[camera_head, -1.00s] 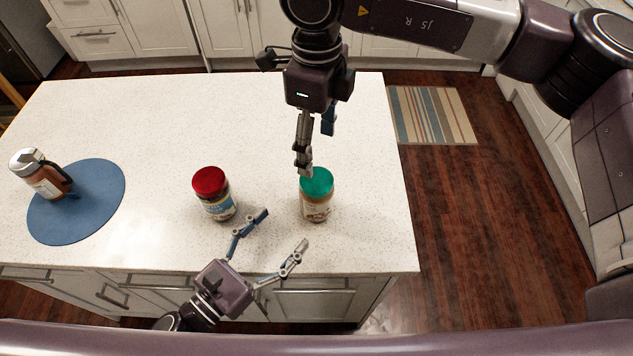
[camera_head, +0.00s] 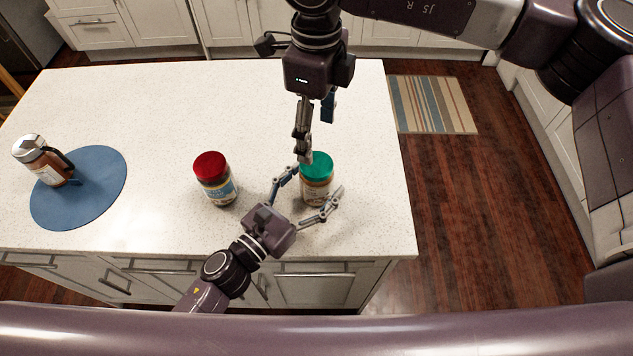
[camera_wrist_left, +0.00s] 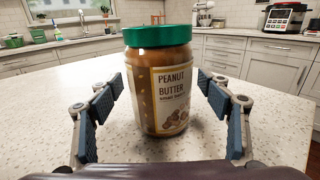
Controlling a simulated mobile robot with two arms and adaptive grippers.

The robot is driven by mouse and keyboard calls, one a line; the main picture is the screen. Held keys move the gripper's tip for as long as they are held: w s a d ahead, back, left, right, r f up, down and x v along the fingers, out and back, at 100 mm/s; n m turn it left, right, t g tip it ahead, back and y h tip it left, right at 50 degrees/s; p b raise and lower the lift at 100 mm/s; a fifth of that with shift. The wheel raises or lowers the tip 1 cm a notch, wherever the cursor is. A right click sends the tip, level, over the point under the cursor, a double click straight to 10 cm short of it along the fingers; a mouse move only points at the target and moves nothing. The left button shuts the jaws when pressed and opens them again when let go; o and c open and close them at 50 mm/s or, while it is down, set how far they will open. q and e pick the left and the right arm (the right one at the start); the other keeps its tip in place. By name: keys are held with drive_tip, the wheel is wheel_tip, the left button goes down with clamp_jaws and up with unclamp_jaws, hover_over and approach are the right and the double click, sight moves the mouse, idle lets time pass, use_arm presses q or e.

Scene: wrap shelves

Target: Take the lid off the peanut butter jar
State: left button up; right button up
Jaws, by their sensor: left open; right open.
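The peanut butter jar (camera_head: 316,190) stands upright on the counter with its green lid (camera_head: 317,165) on. In the left wrist view the jar (camera_wrist_left: 168,97) shows its label, with the green lid (camera_wrist_left: 158,37) on top. My left gripper (camera_head: 308,191) is open, with its fingers on either side of the jar and visible gaps between pads and glass. My right gripper (camera_head: 312,140) points down just behind the lid. It is open, and one finger is close to the lid's edge; I cannot tell whether it touches.
A red-lidded jar (camera_head: 216,182) stands left of the peanut butter. A bottle with a handle (camera_head: 42,160) stands on a round blue mat (camera_head: 98,205) at the far left. The white counter (camera_head: 180,105) is clear behind the jars.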

sight(316, 164)
use_arm(q)
clamp_jaws()
use_arm(e)
drive_tip(key=m, duration=0.7)
drive_tip(key=shift+s, duration=0.1)
drive_tip(key=m, duration=0.6)
drive_tip(key=shift+a+m, duration=0.1)
drive_tip(key=shift+m, duration=0.2)
drive_tip(key=m, duration=0.6)
drive_tip(key=shift+m, duration=0.4)
drive_tip(key=m, duration=0.6)
drive_tip(key=shift+m, duration=0.3)
drive_tip(key=shift+f, duration=4)
drive_tip(key=shift+c, duration=0.2)
